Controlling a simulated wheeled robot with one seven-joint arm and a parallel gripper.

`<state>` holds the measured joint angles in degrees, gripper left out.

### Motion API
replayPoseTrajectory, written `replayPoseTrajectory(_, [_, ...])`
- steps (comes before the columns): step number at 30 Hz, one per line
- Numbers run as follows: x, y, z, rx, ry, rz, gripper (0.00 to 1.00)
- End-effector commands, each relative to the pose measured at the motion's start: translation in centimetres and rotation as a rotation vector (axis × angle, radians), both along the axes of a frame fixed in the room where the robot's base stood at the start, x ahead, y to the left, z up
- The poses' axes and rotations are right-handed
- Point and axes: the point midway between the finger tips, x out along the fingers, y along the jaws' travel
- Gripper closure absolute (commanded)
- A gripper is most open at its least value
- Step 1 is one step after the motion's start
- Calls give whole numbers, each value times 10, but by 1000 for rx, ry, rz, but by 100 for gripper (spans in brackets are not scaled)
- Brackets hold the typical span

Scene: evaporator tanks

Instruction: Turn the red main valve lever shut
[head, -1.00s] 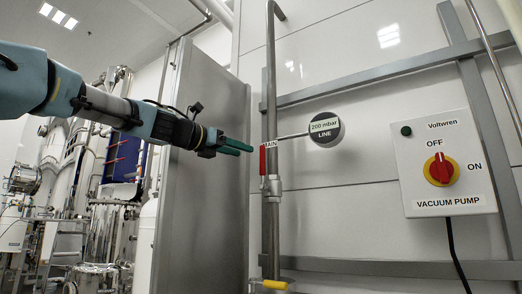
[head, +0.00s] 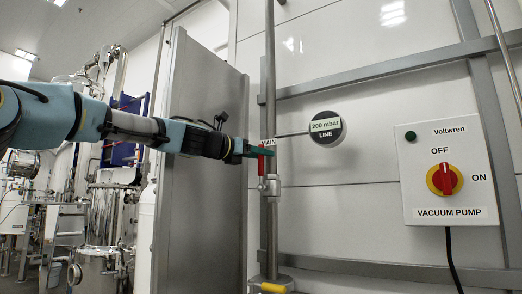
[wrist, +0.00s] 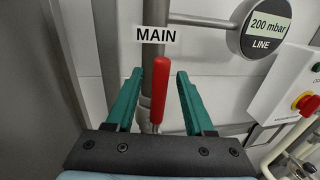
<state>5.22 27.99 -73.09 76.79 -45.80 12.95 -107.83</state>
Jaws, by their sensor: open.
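The red main valve lever (head: 261,165) stands upright along the vertical steel pipe (head: 271,90), just under the MAIN label (head: 268,142). My gripper (head: 259,151) is at the lever, its green fingers partly covering the lever's upper part in the head view. In the wrist view the red lever (wrist: 160,90) stands between the two open green fingers (wrist: 159,95), with a gap on each side. The valve body (head: 270,186) shows below the lever in the head view.
A round gauge reading 200 mbar (head: 325,128) sits right of the pipe. A vacuum pump box (head: 446,180) with a red knob is further right. A yellow handle (head: 273,288) is low on the pipe. A grey metal cabinet (head: 200,170) stands left of the pipe.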

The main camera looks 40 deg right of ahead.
Motion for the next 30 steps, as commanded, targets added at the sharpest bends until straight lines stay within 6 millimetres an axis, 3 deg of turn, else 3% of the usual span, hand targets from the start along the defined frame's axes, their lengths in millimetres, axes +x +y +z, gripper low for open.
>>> replayPoseTrajectory(12, [1, -6, -1, 0, 1, 1, 47])
replayPoseTrajectory(26, [0, -6, -1, 0, 1, 1, 98])
replayPoseTrajectory(30, [0, -6, -1, 0, 1, 1, 100])
